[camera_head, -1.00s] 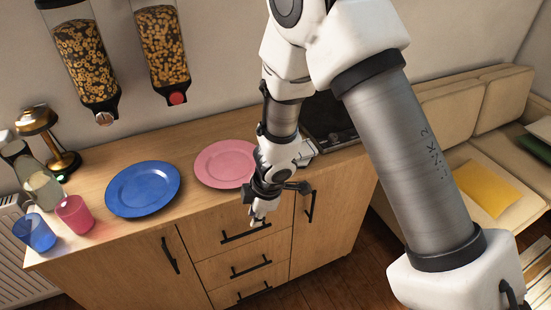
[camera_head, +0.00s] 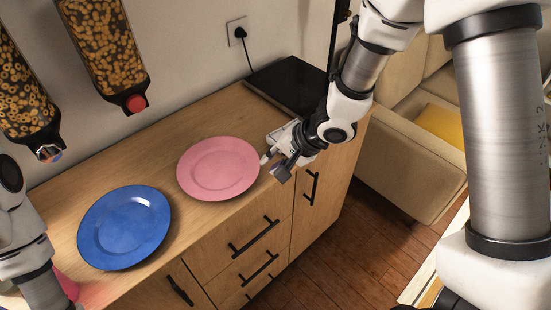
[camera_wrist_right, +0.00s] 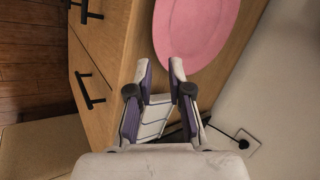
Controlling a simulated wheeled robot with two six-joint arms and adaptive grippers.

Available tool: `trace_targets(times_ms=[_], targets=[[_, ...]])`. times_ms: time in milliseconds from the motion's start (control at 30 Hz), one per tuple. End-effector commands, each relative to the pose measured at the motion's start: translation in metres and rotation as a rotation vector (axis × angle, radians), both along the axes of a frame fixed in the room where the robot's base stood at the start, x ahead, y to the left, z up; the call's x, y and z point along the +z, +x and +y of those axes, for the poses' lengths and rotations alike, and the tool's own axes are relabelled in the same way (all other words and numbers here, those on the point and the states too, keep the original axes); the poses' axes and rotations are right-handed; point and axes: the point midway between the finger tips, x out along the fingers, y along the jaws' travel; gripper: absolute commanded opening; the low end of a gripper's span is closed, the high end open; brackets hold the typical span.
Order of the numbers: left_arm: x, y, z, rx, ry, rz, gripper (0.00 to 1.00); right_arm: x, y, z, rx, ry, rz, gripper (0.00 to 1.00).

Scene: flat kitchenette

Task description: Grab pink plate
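The pink plate (camera_head: 218,168) lies flat on the wooden counter, to the right of the blue plate. My right gripper (camera_head: 269,163) is at the plate's right edge, low over the counter. In the right wrist view the pink plate (camera_wrist_right: 197,28) is just ahead of the fingertips. The right gripper (camera_wrist_right: 160,70) has its two fingers apart with nothing between them. I cannot tell whether a fingertip touches the rim. My left arm shows at the left edge of the head view, but its gripper is out of the picture.
A blue plate (camera_head: 124,228) lies left of the pink plate. A black hob (camera_head: 289,84) is set at the counter's far right end. Cereal dispensers (camera_head: 105,50) hang on the wall. Drawers with black handles (camera_head: 254,236) face the front. Bare counter lies behind the plates.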

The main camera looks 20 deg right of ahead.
Motion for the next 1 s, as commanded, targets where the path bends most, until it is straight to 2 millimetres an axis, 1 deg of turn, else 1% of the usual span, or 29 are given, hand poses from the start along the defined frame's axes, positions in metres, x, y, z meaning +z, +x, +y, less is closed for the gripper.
trace_targets(times_ms=[133,233,500,600,700,1000], targets=[[0.0,0.001,0.0,0.0,0.0,-0.001,0.4,-0.001,0.001,0.0,0.002,-0.002,0.0,0.19],[-0.003,0.001,0.0,0.0,0.0,-0.002,0.4,-0.008,0.003,0.003,0.003,-0.004,0.0,0.19],[-0.014,0.001,0.0,0.0,0.0,-0.002,0.4,-0.045,0.021,0.02,0.005,-0.004,0.002,0.19],[-0.015,0.001,0.0,0.0,0.0,-0.002,0.4,-0.055,0.028,0.026,0.003,-0.004,0.001,0.19],[-0.016,0.001,0.0,0.0,0.0,-0.002,0.4,-0.062,0.032,0.03,0.004,-0.003,0.001,0.19],[-0.016,0.001,0.0,0.0,0.0,-0.002,0.4,-0.064,0.033,0.031,0.002,-0.002,0.0,0.19]])
